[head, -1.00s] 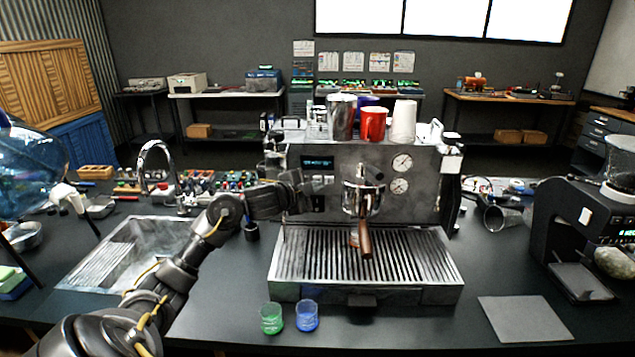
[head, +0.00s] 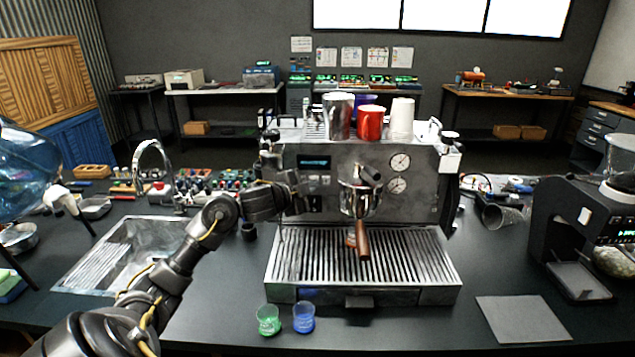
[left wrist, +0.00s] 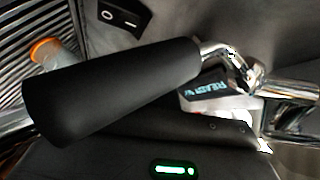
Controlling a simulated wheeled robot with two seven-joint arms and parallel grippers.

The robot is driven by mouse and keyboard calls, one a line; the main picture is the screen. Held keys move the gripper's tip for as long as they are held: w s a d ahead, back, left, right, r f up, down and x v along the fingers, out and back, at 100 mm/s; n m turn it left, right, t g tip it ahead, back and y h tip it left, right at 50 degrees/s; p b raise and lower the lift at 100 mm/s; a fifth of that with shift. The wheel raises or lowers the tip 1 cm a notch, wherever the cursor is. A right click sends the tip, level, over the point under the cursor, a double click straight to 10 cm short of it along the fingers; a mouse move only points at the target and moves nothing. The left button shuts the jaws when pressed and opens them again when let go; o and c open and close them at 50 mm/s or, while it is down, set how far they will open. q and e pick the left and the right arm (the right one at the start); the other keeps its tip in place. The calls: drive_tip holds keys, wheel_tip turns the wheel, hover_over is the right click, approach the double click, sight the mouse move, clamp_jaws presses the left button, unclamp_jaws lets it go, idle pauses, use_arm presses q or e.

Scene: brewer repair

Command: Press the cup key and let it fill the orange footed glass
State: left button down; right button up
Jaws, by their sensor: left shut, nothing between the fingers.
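The espresso machine (head: 415,205) stands in the middle of the counter with a lit display (head: 314,162). Small keys (head: 326,180) sit under the display; I cannot tell which is the cup key. My left gripper (head: 306,197) is shut and empty, close to the panel beside the keys; contact cannot be told. The orange glass (head: 350,241) is small on the drip tray under the portafilter, partly hidden by its handle. Its orange rim shows in the left wrist view (left wrist: 44,50); its contents cannot be seen. My right gripper is out of view.
The portafilter handle (head: 363,240) points forward over the drip tray (head: 420,262). Green (head: 268,320) and blue (head: 304,317) glasses stand before the tray. A sink (head: 120,255) is left, a grinder (head: 570,235) right. In the left wrist view a black handle (left wrist: 110,95) is close.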

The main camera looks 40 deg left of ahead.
use_arm(q)
drive_tip(key=shift+s+d+r, duration=0.15)
drive_tip(key=shift+s+r, duration=0.3)
drive_tip(key=shift+r, duration=0.05)
drive_tip(key=s+d, duration=0.1)
drive_tip(key=s+d+p, duration=0.1)
drive_tip(key=s, duration=0.1)
drive_tip(key=shift+s+d+f, duration=0.2)
drive_tip(key=shift+d+f, duration=0.1)
drive_tip(key=shift+d, duration=0.1)
drive_tip(key=shift+s, duration=0.1)
